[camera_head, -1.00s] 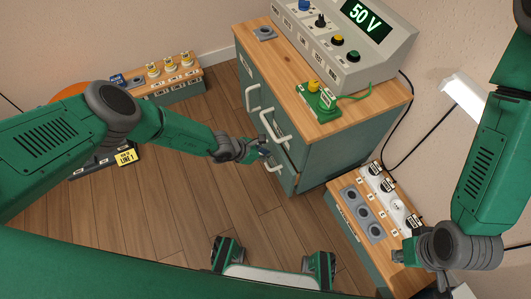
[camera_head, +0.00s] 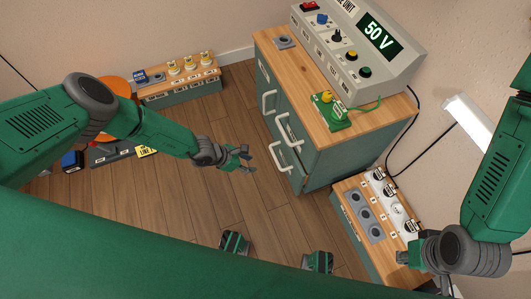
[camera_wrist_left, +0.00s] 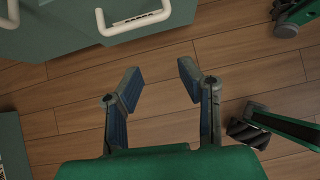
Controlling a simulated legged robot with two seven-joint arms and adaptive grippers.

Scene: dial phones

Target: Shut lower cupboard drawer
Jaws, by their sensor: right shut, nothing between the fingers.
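The green-grey cupboard (camera_head: 345,160) with a wooden top stands right of centre, with pale bar handles on its front. The lower drawer's handle (camera_head: 284,160) is the lowest of them. I cannot tell for sure whether that drawer is fully flush. My left gripper (camera_head: 246,160) is left of this handle, apart from it, above the floor. In the left wrist view its two fingers (camera_wrist_left: 160,85) are spread and empty, with a handle (camera_wrist_left: 133,24) ahead and to the left. My right gripper (camera_head: 404,257) is small and mostly hidden by its arm at the lower right, shut and empty.
A low socket box (camera_head: 350,190) stands right of the cupboard. A power unit (camera_head: 345,60) reading 50 V and a green plug board (camera_head: 338,122) are on the cupboard top. Another low box (camera_head: 180,92) is at the back left. Wooden floor (camera_head: 205,195) left of the cupboard is clear.

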